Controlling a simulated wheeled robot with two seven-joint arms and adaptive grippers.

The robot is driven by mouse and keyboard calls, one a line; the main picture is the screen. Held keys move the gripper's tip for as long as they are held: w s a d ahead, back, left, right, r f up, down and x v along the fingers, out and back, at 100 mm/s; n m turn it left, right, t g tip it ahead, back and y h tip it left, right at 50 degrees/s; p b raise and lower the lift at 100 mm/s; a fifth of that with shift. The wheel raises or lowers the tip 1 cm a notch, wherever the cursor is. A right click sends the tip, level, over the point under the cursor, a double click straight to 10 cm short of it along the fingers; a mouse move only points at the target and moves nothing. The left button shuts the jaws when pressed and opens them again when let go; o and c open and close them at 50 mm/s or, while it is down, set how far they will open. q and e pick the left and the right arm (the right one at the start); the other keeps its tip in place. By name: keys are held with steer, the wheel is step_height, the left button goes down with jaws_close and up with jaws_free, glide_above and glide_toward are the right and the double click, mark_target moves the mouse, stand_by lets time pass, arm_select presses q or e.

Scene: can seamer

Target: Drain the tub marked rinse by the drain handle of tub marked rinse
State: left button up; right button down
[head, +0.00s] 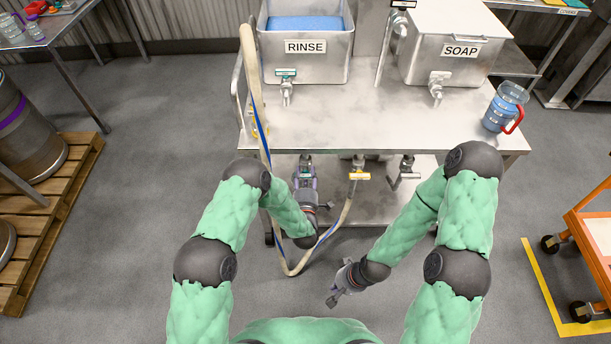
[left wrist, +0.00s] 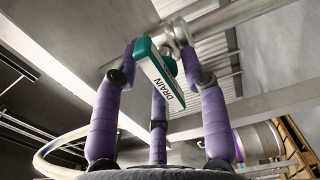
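The rinse tub (head: 304,72) stands on the steel table with blue liquid in it. Its front tap (head: 287,90) has a green-labelled handle. Below the table edge, my left gripper (head: 305,172) points up at a drain valve beneath the rinse tub. In the left wrist view, a green-edged handle marked DRAIN (left wrist: 160,75) hangs from a metal pipe (left wrist: 235,18). The purple fingers of my left gripper (left wrist: 157,78) are spread on both sides of the handle, apparently not closed on it. My right gripper (head: 338,296) hangs low, away from the table; its finger state is unclear.
A soap tub (head: 455,55) and a blue jug with a red handle (head: 504,108) stand on the table (head: 350,125). A pale hose (head: 252,85) loops down beside my left arm. An orange cart (head: 585,225) stands right.

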arm_select(q)
jaws_close()
steer(key=shift+n, duration=0.3)
steer(key=n+b, duration=0.1)
steer(key=n, duration=0.3)
steer(key=shift+a, duration=0.1)
steer(key=shift+f+n, duration=0.1)
steer(key=shift+n, duration=1.9)
steer(key=shift+o, duration=1.2)
jaws_free()
